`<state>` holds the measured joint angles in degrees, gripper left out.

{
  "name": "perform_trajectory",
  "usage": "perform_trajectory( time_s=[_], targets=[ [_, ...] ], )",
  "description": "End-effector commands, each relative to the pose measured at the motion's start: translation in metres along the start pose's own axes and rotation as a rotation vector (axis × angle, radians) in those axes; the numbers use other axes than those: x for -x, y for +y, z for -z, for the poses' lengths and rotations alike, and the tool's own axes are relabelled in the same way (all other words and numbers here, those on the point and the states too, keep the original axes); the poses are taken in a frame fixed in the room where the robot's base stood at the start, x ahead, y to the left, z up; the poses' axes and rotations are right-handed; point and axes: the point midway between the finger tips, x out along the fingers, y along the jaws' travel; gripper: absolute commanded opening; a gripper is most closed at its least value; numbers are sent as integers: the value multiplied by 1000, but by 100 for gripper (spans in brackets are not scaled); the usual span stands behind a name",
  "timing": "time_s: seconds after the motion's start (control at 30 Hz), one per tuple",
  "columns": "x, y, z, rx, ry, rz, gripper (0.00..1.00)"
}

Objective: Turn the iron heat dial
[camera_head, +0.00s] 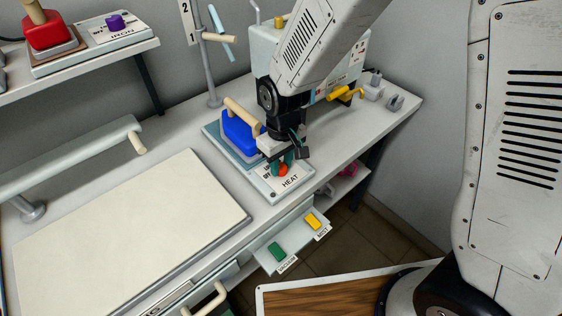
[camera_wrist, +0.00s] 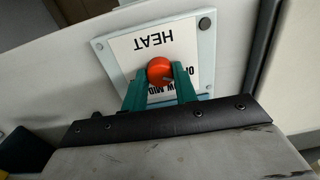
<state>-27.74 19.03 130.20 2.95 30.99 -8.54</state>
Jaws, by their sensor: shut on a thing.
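The heat dial (camera_wrist: 160,70) is a round red-orange knob on a pale plate labelled HEAT (camera_wrist: 153,40). In the head view the dial (camera_head: 282,169) shows at the front of the bench, on the HEAT plate (camera_head: 291,182). My gripper (camera_wrist: 162,76) points down at the plate, its two green fingers on either side of the dial and shut on it. In the head view my gripper (camera_head: 283,163) partly covers the dial and lettering. The blue iron (camera_head: 240,132) with a tan handle stands on a blue-grey base just left of my gripper.
A pale ironing board (camera_head: 130,230) lies to the left. A shelf with a red iron (camera_head: 46,30) and a purple knob (camera_head: 115,21) is at upper left. Green (camera_head: 277,252) and yellow (camera_head: 313,220) switches jut out below the front edge. A machine with a yellow handle stands behind my arm.

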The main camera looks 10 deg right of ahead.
Motion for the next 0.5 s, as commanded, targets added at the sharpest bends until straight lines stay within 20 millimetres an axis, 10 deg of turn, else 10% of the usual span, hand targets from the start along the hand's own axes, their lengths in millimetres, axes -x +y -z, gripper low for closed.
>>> perform_trajectory(
  time_s=[0.5],
  targets=[
    [1, 0, 1, 101, 0, -1, 6]
  ],
)
